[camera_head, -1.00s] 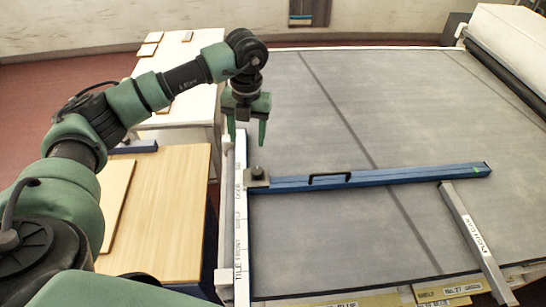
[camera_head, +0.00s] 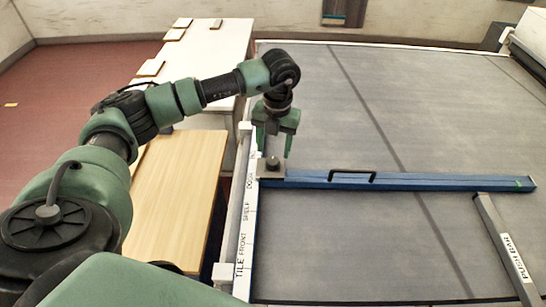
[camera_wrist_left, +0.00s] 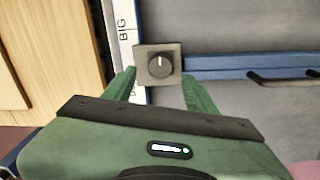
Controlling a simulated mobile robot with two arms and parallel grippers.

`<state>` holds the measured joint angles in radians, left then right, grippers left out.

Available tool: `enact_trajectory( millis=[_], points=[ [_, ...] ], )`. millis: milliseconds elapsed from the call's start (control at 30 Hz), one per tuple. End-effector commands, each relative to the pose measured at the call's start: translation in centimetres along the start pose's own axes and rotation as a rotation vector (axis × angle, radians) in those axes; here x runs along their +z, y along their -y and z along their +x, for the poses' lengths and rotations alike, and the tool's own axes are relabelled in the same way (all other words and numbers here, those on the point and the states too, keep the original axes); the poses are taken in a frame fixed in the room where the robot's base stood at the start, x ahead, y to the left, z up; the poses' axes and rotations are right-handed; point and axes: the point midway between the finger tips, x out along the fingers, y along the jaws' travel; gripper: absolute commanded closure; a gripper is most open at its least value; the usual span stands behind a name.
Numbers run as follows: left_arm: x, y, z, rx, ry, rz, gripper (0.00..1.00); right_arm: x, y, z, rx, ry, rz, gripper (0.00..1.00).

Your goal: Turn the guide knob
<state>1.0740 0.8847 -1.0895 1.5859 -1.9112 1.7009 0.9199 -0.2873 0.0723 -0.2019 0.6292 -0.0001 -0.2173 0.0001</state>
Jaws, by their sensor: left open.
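The guide knob (camera_head: 272,163) is a small dark round knob on a grey square block at the left end of the blue guide bar (camera_head: 440,182). In the left wrist view the knob (camera_wrist_left: 159,64) shows a white pointer line that points up. My left gripper (camera_head: 273,145) points down just above and behind the knob in the head view. In the left wrist view its two green fingers are spread, one to each side of the knob block, with nothing between them gripped. My right gripper is not in view.
A white labelled rail (camera_head: 244,225) runs along the left edge of the grey belt (camera_head: 340,240). The blue bar carries a black handle (camera_head: 352,173). A grey push bar (camera_head: 503,240) lies at right. A wooden board (camera_head: 180,190) and white table (camera_head: 205,55) stand left.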

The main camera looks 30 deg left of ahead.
Motion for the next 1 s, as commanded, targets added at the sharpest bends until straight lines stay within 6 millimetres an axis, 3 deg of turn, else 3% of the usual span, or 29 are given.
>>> enact_trajectory(
  millis=[300,633,667,867,1000],
  points=[
    [0.0,0.1,4.2,-0.001,-0.002,0.001,0.43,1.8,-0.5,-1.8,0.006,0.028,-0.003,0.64],
    [0.0,0.0,4.8,-0.001,0.001,0.0,0.43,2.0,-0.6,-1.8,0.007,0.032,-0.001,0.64],
    [0.0,0.0,4.8,-0.001,0.001,0.001,0.46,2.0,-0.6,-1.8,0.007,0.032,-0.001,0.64],
    [0.0,0.0,4.8,-0.001,0.001,0.001,1.0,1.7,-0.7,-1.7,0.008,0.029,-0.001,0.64],
    [0.0,0.0,4.8,-0.001,0.001,0.003,1.0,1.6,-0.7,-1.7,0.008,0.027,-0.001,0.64]
  ],
)
